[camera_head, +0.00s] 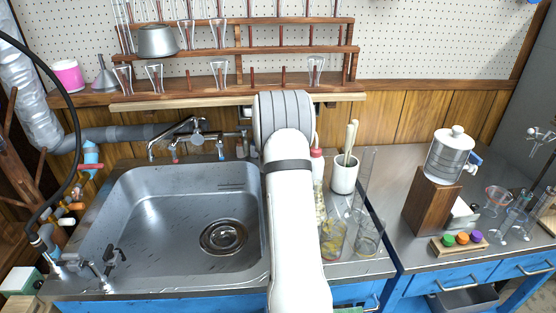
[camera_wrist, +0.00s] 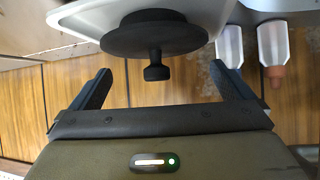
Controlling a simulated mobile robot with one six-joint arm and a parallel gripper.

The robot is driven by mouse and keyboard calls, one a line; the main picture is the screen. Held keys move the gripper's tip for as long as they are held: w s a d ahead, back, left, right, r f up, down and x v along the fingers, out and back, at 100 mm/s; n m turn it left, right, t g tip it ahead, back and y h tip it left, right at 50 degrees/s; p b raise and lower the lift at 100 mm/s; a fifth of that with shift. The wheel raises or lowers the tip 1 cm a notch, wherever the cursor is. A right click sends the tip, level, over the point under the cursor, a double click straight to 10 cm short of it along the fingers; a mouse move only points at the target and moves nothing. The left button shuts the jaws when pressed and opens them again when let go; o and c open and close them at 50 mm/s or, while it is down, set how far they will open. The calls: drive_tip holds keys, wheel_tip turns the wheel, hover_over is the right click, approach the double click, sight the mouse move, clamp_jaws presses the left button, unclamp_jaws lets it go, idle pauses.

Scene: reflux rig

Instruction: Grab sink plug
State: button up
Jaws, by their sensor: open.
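The sink plug (camera_wrist: 155,36) is a black disc with a short knob (camera_wrist: 157,70). In the wrist view it is at the top centre, against a pale surface. My gripper (camera_wrist: 166,88) is open, with one finger on each side of the knob and clear gaps to it. The fingers are apart from the plug. In the head view my white arm reaches toward the back of the counter and hides both plug and gripper. The steel sink (camera_head: 165,215) is left of my arm, with its round drain (camera_head: 224,237) in view.
A tap (camera_head: 197,138) stands behind the sink. Glass beakers (camera_head: 368,238) and a white cup (camera_head: 345,174) stand close right of my arm. A wooden rack (camera_head: 240,52) is above.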

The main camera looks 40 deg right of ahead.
drive_tip(key=shift+x, duration=1.6)
drive_tip(key=shift+s+d+r, duration=0.1)
drive_tip(key=shift+d, duration=0.05)
drive_tip(key=c, duration=0.9)
